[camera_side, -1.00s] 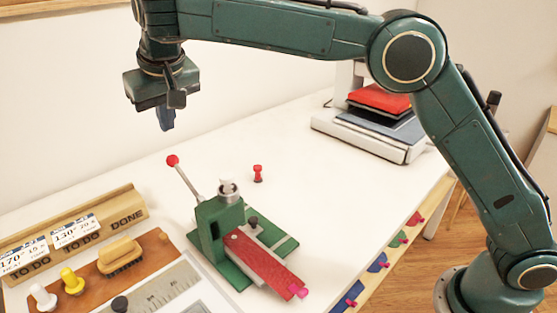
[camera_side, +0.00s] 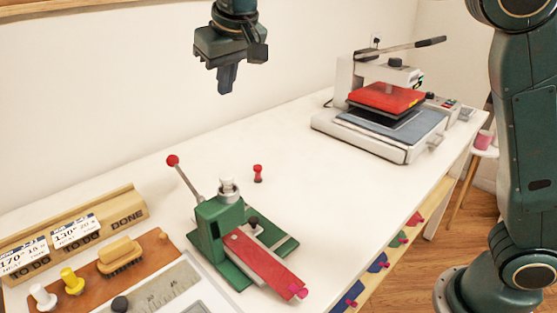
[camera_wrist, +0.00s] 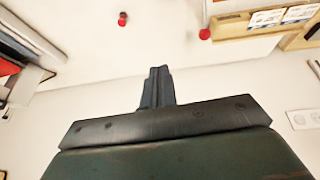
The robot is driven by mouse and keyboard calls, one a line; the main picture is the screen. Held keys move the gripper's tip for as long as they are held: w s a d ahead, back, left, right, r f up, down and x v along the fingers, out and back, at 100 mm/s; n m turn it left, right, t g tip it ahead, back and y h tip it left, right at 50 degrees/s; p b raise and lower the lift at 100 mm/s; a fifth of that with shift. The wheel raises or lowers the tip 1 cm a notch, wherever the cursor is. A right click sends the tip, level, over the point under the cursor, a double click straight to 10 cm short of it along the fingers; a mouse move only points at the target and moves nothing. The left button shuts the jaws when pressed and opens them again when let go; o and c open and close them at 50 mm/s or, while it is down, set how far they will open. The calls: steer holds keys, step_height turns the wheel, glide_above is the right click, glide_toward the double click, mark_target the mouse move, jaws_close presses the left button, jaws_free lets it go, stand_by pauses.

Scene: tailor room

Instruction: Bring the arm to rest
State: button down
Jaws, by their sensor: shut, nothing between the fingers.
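My gripper (camera_side: 227,80) hangs in the air above the back of the white table, pointing down. Its fingers are shut with nothing between them. In the wrist view the shut fingers (camera_wrist: 157,85) stand over the pale table and wall. The gripper is well clear of everything on the table. My upper arm links at the right edge are partly out of the side view.
A green press (camera_side: 222,232) with a red-knobbed lever holds a red strip (camera_side: 262,262). A small red peg (camera_side: 258,173) stands behind it. A heat press (camera_side: 375,120) is at back right. A wooden card rack (camera_side: 112,212) and brush (camera_side: 120,256) are at left.

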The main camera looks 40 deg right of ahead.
steer(key=s+d+r, duration=0.1)
steer(key=s+d, duration=1.1)
steer(key=s, duration=0.3)
steer(key=s+d+f, duration=0.1)
steer(key=s+f, duration=0.4)
steer(key=s, duration=0.3)
steer(key=s+d+f, duration=0.2)
steer(key=s+f, duration=0.3)
steer(key=s, duration=0.4)
steer(key=shift+s+d+t+y, duration=0.25)
steer(key=shift+s+t+y, duration=0.05)
steer(key=shift+y, duration=0.1)
steer(key=shift+w+f, duration=0.1)
